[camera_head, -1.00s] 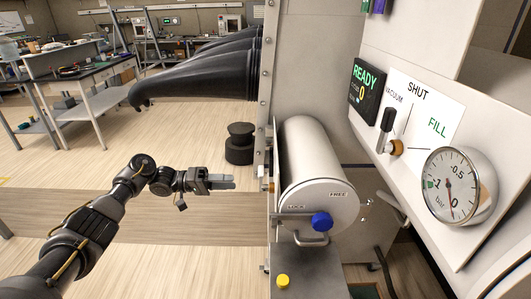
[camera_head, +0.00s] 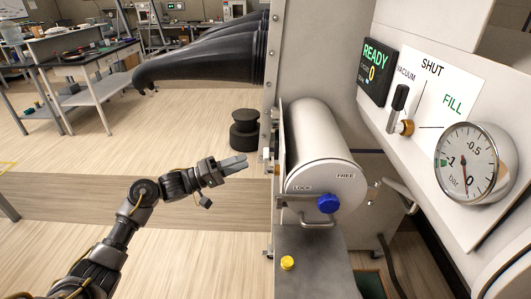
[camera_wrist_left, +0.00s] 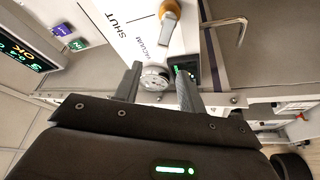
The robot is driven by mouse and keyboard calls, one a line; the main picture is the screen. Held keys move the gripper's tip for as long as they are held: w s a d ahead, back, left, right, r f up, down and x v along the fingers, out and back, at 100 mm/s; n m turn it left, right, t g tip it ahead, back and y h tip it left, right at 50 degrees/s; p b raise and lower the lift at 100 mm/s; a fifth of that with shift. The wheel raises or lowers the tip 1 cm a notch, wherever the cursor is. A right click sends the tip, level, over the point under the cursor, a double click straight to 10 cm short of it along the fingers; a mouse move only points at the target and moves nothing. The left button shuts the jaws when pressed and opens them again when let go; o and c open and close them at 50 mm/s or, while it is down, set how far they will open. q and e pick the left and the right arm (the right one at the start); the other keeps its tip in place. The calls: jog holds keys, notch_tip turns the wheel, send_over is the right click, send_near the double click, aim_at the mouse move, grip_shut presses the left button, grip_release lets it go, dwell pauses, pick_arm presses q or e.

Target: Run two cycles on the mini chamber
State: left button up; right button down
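The mini chamber (camera_head: 318,150) is a white cylinder with a closed round door marked LOCK and FREE. A bar with a blue knob (camera_head: 328,204) crosses the door front. The display (camera_head: 376,72) reads READY and 0. The valve lever (camera_head: 399,97) is black and stands upright on the VACUUM/SHUT/FILL panel (camera_head: 428,98), above an orange part. My right gripper is out of view.
A yellow button (camera_head: 287,263) sits on the grey surface below the chamber door. Black gloves (camera_head: 200,66) stick out to the left above my left arm. A black stool-like object (camera_head: 244,130) stands on the floor behind. The floor around my left arm is clear.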

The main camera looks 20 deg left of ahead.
aim_at(266, 153)
pick_arm(q)
jog(key=p+x, duration=0.1)
jog(key=x, duration=0.8)
jog(key=shift+p, duration=0.3)
jog(key=shift+a, duration=0.1)
jog(key=shift+c, duration=0.4)
grip_shut()
